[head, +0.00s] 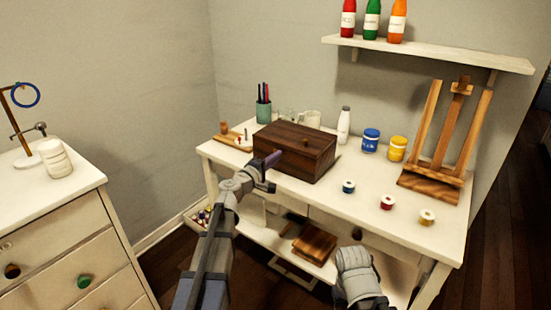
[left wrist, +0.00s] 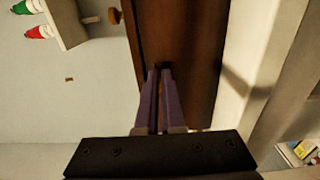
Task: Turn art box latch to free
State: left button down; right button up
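The art box (head: 297,150) is a dark brown wooden box standing on the white desk. It also fills the middle of the left wrist view (left wrist: 195,40). My left gripper (head: 275,158) is at the box's front face, and its purple fingers cover part of that face. In the left wrist view its fingertips (left wrist: 160,68) are close together with a narrow gap, around a small dark piece on the box that looks like the latch (left wrist: 162,65). The latch is mostly hidden, and its angle cannot be told. My right gripper is not in view; only a pale part of my right arm shows.
The desk (head: 385,228) also bears paint jars (head: 371,140), a white bottle (head: 343,125), a pen cup (head: 263,105) and a wooden easel (head: 440,140). A shelf (head: 430,52) with bottles is above. A white dresser (head: 70,230) stands at left. A wooden board (head: 314,244) lies below the desktop.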

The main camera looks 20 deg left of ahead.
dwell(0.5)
pick_arm(q)
jog(key=c, duration=1)
grip_release()
jog(key=shift+c, duration=0.2)
jog(key=v, duration=0.7)
jog(key=shift+s, duration=0.4)
jog(key=shift+a, duration=0.1)
